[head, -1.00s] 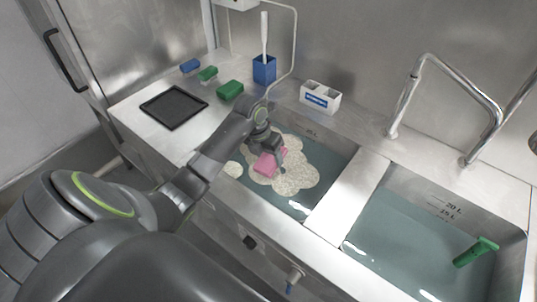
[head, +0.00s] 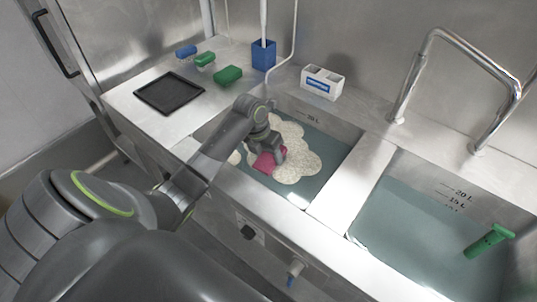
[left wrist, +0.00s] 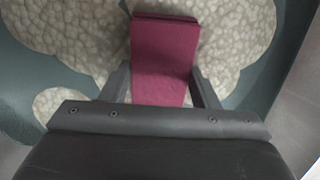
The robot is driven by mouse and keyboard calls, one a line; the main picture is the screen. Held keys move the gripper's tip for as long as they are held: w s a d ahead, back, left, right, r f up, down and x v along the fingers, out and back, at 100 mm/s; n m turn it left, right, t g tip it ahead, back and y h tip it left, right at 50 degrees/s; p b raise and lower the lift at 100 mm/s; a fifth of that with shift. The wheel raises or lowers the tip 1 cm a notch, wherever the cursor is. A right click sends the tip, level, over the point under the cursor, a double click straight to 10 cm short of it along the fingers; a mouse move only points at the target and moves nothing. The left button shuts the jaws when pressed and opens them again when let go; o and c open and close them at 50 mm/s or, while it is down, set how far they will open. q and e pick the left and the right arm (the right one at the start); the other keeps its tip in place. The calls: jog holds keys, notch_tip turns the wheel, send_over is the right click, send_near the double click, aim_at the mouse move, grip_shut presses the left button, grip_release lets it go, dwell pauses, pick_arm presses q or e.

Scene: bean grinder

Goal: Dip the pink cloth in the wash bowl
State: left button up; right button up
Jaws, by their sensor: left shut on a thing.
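The pink cloth (head: 266,162) is folded and looks dark pink. It also shows in the left wrist view (left wrist: 165,55), standing out between the two fingers. My left gripper (head: 272,154) is shut on it, low in the left basin, and the left wrist view shows its fingers (left wrist: 165,88) on either side of the cloth. The wash bowl appears to be this left basin (head: 340,152), filled with water and pale foam (head: 296,160). The cloth is at the foam; how deep it sits I cannot tell. My right gripper is not in view.
A black tray (head: 169,92), green sponges (head: 228,75), a blue sponge (head: 187,51), a blue holder (head: 263,55) and a white caddy (head: 321,82) are on the counter.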

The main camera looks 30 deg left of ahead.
aim_at(268, 157)
pick_arm(q)
notch_tip(268, 157, up, 17)
jog(key=p, duration=1.5)
